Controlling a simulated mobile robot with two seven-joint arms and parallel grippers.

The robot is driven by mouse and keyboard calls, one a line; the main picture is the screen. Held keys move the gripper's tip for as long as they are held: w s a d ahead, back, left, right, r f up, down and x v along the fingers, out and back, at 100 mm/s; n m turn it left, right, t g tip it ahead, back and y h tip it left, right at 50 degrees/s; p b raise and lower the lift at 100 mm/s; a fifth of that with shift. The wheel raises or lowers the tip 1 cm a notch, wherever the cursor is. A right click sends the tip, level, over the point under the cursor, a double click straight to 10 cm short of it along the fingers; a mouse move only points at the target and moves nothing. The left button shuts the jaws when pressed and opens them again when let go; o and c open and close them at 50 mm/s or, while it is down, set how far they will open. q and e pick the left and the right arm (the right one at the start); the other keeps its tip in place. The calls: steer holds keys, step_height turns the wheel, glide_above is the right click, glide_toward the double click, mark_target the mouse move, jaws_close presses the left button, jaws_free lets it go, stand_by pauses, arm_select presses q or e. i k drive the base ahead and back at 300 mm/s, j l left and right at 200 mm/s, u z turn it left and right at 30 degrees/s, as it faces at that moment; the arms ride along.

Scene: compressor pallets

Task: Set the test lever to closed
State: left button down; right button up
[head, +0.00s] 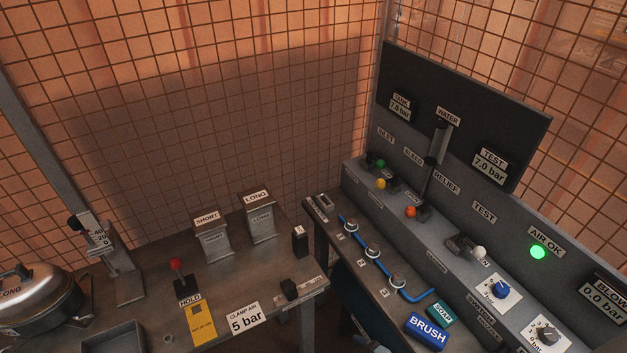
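The test lever (480,253) has a white ball knob and sits on the grey valve ledge at the right, under the TEST label (484,212). Its knob is at the right end of its dark mount, beside a small plate whose lettering I cannot read, so I cannot tell its marked position. The test display (490,167) above reads 7.0 bar. Neither of my grippers is clearly visible.
Green (380,163), yellow (381,184) and orange (411,212) knobs line the ledge to the left. A blue dial (501,289) is to the right. The AIR OK lamp (538,252) glows green. Brush (428,331) and soap (441,314) blocks sit in front.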

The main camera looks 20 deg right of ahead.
mark_target(479, 252)
steer(key=z, duration=1.9)
